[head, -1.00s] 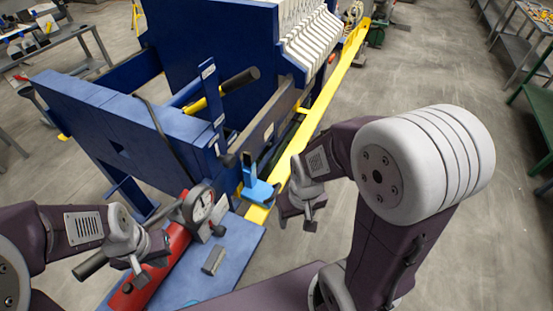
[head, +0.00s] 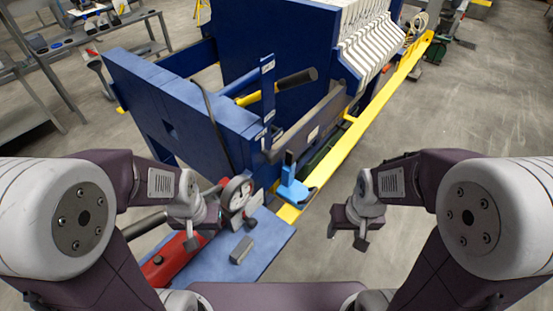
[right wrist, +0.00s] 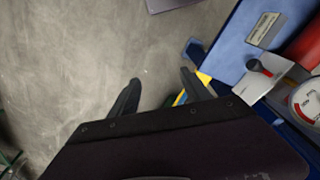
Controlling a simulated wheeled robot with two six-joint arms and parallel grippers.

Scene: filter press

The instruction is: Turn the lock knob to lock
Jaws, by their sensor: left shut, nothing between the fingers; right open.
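A small dark knob (head: 250,222) sits beside the round gauge (head: 236,190) on the red hydraulic pump. In the right wrist view a dark, red-tipped knob (right wrist: 258,66) stands on a pale plate by the gauge (right wrist: 307,99). I cannot tell for sure which part is the lock knob. My left gripper (head: 194,238) is shut and empty, over the red pump (head: 175,262), left of the gauge. My right gripper (head: 347,238) is open and empty over bare floor, right of the blue table. Its spread fingers show in the right wrist view (right wrist: 158,95).
The blue filter press (head: 180,105) fills the middle, with white plates (head: 372,40) at the back. A yellow rail (head: 375,115) runs along its right side. A light-blue bracket (head: 291,186) stands at the near end. The blue table (head: 265,238) carries a grey block (head: 241,251).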

